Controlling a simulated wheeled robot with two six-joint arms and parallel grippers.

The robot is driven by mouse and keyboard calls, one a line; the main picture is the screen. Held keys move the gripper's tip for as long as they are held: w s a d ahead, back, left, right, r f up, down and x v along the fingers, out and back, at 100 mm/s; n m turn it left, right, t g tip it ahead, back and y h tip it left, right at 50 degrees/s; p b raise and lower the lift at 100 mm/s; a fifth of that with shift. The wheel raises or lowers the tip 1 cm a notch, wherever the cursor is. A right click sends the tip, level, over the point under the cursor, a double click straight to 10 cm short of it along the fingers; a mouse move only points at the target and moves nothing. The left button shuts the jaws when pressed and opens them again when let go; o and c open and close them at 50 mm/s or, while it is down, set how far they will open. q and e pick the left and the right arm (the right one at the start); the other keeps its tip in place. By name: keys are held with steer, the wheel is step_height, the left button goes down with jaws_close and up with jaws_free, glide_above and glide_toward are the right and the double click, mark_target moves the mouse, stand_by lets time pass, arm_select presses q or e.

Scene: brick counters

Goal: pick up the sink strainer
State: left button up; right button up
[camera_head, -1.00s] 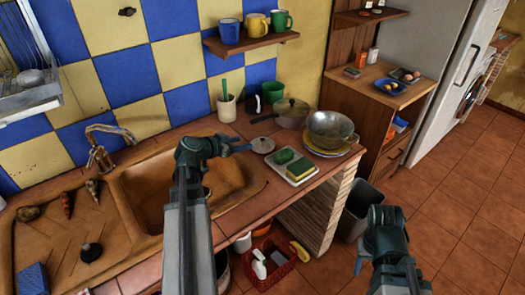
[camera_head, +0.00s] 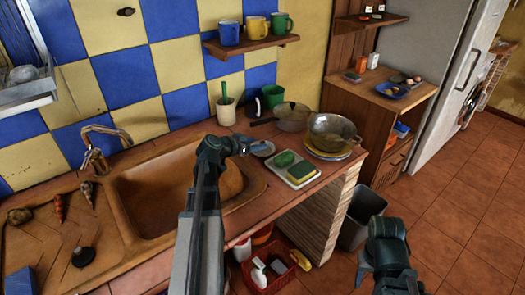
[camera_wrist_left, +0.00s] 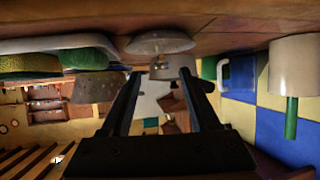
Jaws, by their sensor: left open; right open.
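The sink strainer (camera_head: 264,150), a pale grey disc, lies on the tiled counter right of the sink, partly hidden by my left gripper (camera_head: 251,146) in the head view. In the left wrist view, which is upside down, the strainer (camera_wrist_left: 160,42) shows its disc and a short knob just beyond the fingertips. My left gripper's two fingers (camera_wrist_left: 160,80) are spread with nothing between them. My right gripper (camera_head: 370,262) is open and empty, low over the floor, well away from the counter.
A tray with a green scrubber and sponge (camera_head: 299,171) sits close right of the strainer. The sink basin (camera_head: 155,199) is at left.

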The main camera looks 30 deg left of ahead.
mark_target(263, 142)
arm_select(q)
steer(key=b+x, duration=0.2)
steer(key=x, duration=0.3)
steer(key=shift+a+f, duration=0.1)
steer(key=shift+f, duration=0.05)
jaws_close()
